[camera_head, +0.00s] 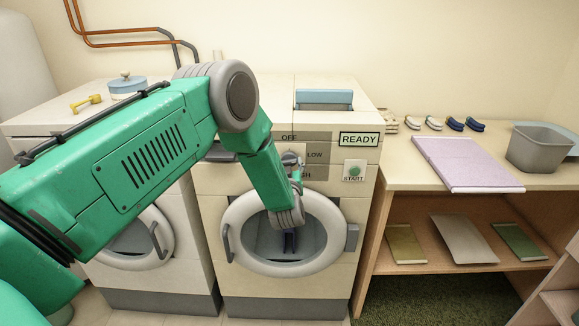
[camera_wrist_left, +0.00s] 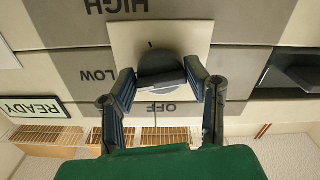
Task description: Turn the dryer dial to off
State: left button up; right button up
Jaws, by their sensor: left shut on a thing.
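The dryer (camera_head: 210,262) stands in the middle of the head view, its round door closed. Its dial (camera_head: 290,158) is on the front panel, with OFF above it, LOW to the right and HIGH below, partly hidden by my arm. My left gripper (camera_wrist_left: 163,82) is shut on the dial (camera_wrist_left: 160,68) in the left wrist view, one finger on each side of its grey bar. That view is upside down, so OFF shows below the dial and HIGH above. A small dark mark shows on the HIGH side. My right gripper is not in view.
The READY display (camera_head: 358,140) and START button (camera_head: 354,171) sit right of the dial. A second machine (camera_head: 190,215) stands left.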

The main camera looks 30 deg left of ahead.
pick_arm(q)
jog(key=n+b, duration=0.2)
jog(key=n, duration=0.1)
jog(key=shift+f, duration=0.1)
jog(key=n+b, duration=0.3)
jog(key=n, duration=0.1)
jog(key=shift+n, duration=0.4)
jog(key=n+b, duration=0.4)
jog(key=shift+d+n+b, duration=0.1)
jog(key=shift+n+b, duration=1.5)
jog(key=shift+n, duration=0.4)
jog(key=o, duration=1)
jog(key=shift+o, duration=0.7)
